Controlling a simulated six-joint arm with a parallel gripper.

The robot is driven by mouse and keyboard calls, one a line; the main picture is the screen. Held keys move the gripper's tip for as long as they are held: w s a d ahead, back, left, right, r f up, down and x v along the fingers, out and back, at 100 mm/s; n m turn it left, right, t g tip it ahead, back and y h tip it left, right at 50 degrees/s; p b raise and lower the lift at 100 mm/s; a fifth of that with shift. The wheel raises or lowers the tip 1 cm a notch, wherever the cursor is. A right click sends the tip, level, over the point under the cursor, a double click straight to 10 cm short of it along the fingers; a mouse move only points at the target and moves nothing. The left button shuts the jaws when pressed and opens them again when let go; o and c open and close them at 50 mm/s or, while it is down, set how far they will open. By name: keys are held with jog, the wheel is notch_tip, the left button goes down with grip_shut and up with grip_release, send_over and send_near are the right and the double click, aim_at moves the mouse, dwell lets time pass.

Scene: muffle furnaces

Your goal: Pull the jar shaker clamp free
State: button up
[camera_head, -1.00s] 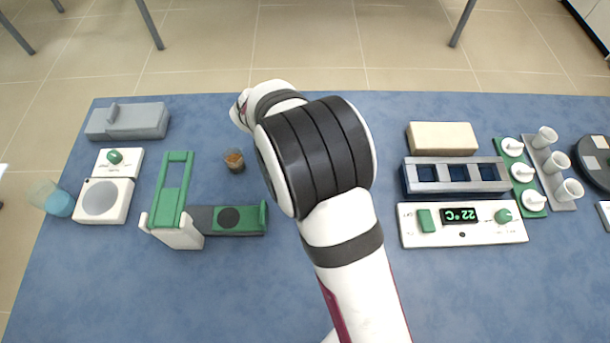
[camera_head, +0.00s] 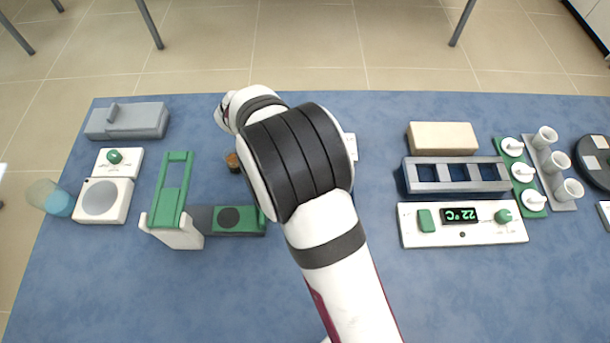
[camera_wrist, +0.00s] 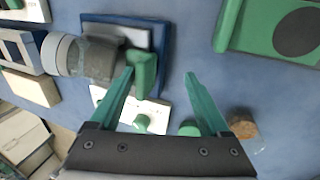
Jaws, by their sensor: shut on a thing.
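The jar shaker shows in the wrist view as a blue base (camera_wrist: 168,42) with a grey platform and a clear-grey jar (camera_wrist: 66,56) lying on its side. A green clamp block (camera_wrist: 145,70) stands at the right end of the jar's grey holder. My gripper (camera_wrist: 160,76) reaches toward it with two teal fingers and is shut on the clamp, which appears close against the left fingertip. The contact at the right fingertip is not clear. In the head view my arm hides the gripper and most of the shaker; only a white panel edge (camera_head: 350,147) shows.
A small brown-topped pot (camera_head: 233,162) stands just left of my arm. A green and grey stand (camera_head: 228,219) is nearby at left. A beige block (camera_head: 442,138), a rack (camera_head: 456,175) and a white control unit (camera_head: 462,223) stand to the right. The front table (camera_head: 180,300) is clear.

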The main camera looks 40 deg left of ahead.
jog(key=shift+d+r, duration=0.1)
jog(key=shift+r, duration=0.1)
jog(key=c, duration=0.4)
notch_tip(320, 180, up, 6)
jog(key=shift+r, duration=0.2)
